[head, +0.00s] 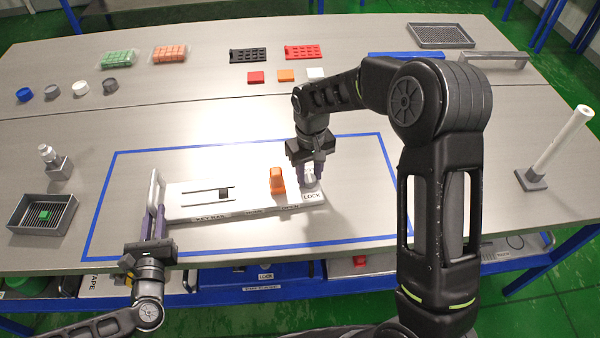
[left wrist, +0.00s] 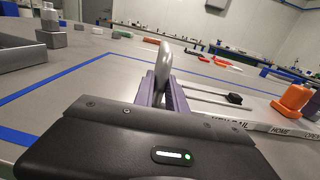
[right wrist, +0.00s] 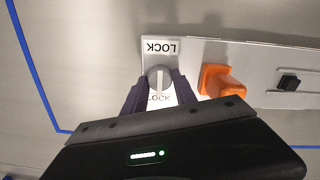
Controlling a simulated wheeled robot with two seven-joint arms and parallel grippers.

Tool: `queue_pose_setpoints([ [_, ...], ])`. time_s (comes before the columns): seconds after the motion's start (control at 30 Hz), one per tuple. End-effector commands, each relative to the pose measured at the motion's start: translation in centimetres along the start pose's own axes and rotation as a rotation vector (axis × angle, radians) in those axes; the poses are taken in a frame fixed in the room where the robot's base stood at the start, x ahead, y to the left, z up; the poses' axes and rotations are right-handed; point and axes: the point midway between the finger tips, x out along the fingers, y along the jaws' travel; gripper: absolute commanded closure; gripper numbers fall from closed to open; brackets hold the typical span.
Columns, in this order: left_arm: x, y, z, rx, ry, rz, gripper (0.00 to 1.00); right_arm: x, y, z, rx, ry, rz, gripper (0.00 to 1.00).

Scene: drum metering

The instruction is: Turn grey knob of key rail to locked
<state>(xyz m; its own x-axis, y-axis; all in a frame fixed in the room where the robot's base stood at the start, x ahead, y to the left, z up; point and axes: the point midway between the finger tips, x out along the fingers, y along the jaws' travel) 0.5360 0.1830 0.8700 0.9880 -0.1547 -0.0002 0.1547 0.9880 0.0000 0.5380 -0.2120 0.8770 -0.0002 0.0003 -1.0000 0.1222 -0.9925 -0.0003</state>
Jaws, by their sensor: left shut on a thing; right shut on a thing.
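The key rail (head: 215,208) is a flat pale bar lying inside the blue-taped area. The grey knob (right wrist: 158,77) is at its right end, with a pale line running roughly up and down in the right wrist view. A LOCK label (right wrist: 161,47) is beside the knob; lettering on its other side is partly hidden. My right gripper (head: 309,174) comes down from above and is shut on the grey knob. My left gripper (head: 158,217) is shut on the upright light-grey handle (left wrist: 164,62) at the rail's left end.
An orange block (head: 277,180) stands on the rail close to the knob, and a black slider (head: 223,193) sits in a slot. A white rod on a stand (head: 558,145) is at right.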

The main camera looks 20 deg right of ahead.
Motion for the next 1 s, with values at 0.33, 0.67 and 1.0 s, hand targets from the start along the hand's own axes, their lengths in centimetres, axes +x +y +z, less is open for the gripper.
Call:
queue_pose_setpoints([
  [0.33,0.0,0.0,0.0,0.0,0.0,0.0,1.0,0.0,0.0,0.0,0.0,0.0,0.0,0.45],
  [0.67,0.0,0.0,0.0,0.0,0.0,0.0,1.0,-0.4,0.0,-0.1,0.0,0.001,0.0,0.45],
  [1.0,0.0,0.0,0.0,0.0,0.0,0.0,1.0,-5.6,0.0,-0.1,0.0,0.005,0.0,0.45],
])
